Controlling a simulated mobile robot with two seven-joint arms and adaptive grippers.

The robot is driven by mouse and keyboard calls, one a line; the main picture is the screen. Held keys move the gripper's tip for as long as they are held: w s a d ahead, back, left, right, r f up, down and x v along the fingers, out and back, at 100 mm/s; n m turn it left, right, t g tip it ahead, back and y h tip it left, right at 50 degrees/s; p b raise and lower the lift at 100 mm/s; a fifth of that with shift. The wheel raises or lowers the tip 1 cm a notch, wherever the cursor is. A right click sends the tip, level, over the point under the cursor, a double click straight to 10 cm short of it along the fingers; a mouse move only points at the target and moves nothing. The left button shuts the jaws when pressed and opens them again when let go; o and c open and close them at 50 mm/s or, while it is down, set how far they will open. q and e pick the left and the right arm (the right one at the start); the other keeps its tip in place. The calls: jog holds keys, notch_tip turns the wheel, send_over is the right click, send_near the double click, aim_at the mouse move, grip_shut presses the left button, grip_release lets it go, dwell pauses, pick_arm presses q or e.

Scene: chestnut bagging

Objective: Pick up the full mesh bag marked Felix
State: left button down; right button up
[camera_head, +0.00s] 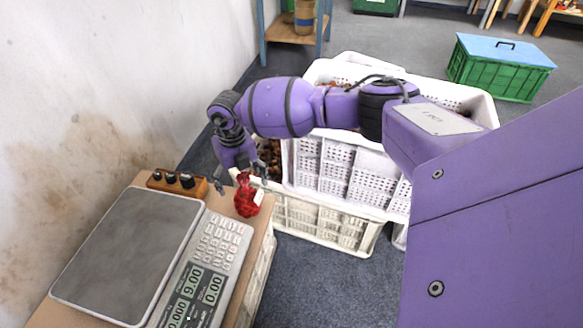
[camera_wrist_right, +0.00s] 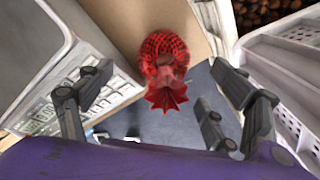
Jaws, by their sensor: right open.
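A red mesh bag (camera_head: 246,198) with a gathered top stands near the right edge of the wooden table (camera_head: 139,178), beside the scale. A small white tag (camera_head: 259,197) hangs at its right side; its writing is too small to read. My right gripper (camera_head: 240,178) is open just above the bag, pointing down. In the right wrist view the bag (camera_wrist_right: 165,58) lies between and ahead of the spread fingers of the gripper (camera_wrist_right: 152,100), with its frilled red top toward me. Nothing is held. My left gripper is not in view.
A scale (camera_head: 130,255) with a keypad and green displays fills most of the table. A wooden block with dark knobs (camera_head: 177,183) stands behind it. White stacked crates (camera_head: 335,170) stand close to the right. A green crate (camera_head: 495,75) is further back.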

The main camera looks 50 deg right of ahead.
aim_at(244, 193)
jog(key=shift+s+f, duration=0.1)
jog(key=shift+f, duration=0.5)
jog(key=f+b, duration=0.1)
jog(key=f, duration=0.1)
jog(key=f+b, duration=0.1)
jog(key=f, duration=0.1)
jog(key=shift+s+d, duration=0.1)
jog(key=shift+d, duration=0.1)
jog(key=shift+f, duration=0.3)
jog(key=shift+r, duration=0.1)
jog(key=shift+c, duration=0.4)
jog(key=shift+a, duration=0.1)
jog(key=c, duration=1.4)
jog(key=shift+r, duration=0.1)
